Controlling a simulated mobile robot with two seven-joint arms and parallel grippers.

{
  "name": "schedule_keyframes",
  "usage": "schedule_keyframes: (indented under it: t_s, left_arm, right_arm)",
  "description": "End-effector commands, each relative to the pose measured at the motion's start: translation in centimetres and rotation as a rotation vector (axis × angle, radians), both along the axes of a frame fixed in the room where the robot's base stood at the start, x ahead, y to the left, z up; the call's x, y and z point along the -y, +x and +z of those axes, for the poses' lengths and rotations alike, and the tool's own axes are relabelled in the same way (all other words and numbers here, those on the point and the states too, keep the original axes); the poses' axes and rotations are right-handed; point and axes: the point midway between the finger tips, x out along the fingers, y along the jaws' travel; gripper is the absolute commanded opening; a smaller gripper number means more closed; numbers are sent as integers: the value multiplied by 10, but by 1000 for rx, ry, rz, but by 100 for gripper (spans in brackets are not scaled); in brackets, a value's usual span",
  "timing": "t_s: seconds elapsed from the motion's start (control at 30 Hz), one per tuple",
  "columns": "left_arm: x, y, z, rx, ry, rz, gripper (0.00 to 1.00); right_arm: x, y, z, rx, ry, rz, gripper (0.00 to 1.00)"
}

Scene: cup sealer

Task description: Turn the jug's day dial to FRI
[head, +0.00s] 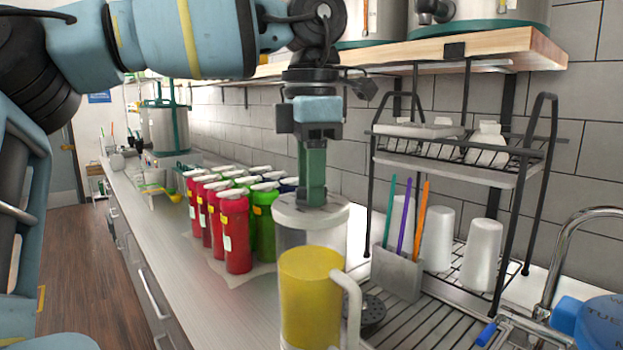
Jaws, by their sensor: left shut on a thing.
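The jug (312,290) stands upright on the counter in the lower middle. It has a clear upper body, a yellow lower part, a white handle at its right and a pale round lid (335,214). My left gripper (312,200) points straight down from above, its green fingers close together and shut on the middle of the lid's top. The fingers hide what they grip. I can read no day lettering on this lid. A blue round piece (605,320) at the lower right edge bears the letters "TUE" and a cut-off "W". My right gripper is not in view.
Several red and green bottles (235,230) stand behind the jug to the left. A black dish rack (515,200) with white cups and a holder (398,272) of coloured sticks is close on the right. A tap (565,260) stands at the far right. The left counter edge is clear.

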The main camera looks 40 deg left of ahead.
Motion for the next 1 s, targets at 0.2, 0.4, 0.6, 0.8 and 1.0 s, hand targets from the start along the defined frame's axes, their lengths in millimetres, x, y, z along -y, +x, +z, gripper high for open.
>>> schedule_keyframes:
  t_s: [0.2, 0.4, 0.6, 0.8, 1.0]
  left_arm:
    - [0, 0, 1, 2, 0, -189, 17]
    - [0, 0, 1, 2, 0, -327, 17]
    - [0, 0, 1, 4, 0, -419, 17]
    - [0, 0, 1, 4, 0, -463, 17]
    - [0, 0, 1, 4, 0, -475, 17]
  right_arm:
    - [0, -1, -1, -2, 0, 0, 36]
    - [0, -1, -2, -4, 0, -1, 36]
    - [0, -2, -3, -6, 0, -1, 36]
    - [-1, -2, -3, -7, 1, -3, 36]
    - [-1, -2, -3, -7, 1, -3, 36]
